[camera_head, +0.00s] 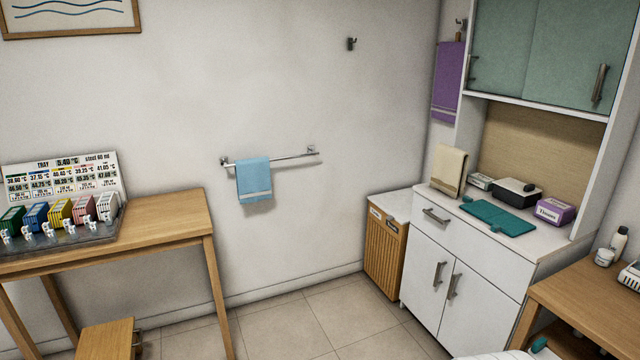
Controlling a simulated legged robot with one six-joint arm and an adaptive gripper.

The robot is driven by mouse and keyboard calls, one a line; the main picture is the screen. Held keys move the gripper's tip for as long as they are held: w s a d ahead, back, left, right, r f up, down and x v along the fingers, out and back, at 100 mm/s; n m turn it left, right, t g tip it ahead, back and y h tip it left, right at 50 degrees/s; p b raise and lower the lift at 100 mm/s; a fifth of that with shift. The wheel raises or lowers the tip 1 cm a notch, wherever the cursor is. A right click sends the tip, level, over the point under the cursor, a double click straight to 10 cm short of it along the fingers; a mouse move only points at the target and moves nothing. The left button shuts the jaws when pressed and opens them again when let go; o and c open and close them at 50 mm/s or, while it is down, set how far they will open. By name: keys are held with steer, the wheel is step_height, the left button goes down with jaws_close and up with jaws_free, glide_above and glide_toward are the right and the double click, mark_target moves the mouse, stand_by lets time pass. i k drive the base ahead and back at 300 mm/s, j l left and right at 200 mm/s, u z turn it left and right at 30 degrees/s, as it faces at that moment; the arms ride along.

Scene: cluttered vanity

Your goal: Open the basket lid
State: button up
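The basket (385,262) is a tall box with brown slatted sides. It stands on the floor in the corner, against the wall and beside the left side of the white cabinet. Its pale flat lid (398,203) lies shut on top. I cannot make out my gripper in this view.
The white cabinet (468,297) stands right of the basket, with a teal folded cloth (497,217) and boxes on top. A wooden table (165,222) stands left, a stool (105,340) below it. Tiled floor (345,315) before the basket is clear. A wooden desk (580,296) stands front right.

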mark_target(397, 204)
steer(key=i, duration=0.75)
steer(key=i+z, duration=0.1)
steer(key=i, duration=0.65)
steer(key=i+j+z, duration=0.1)
steer(key=i+z, duration=0.35)
steer(key=i+j+z, duration=0.25)
steer(key=z, duration=0.25)
steer(key=i+j+z, duration=1.15)
steer(key=j, duration=0.15)
steer(key=i, duration=0.2)
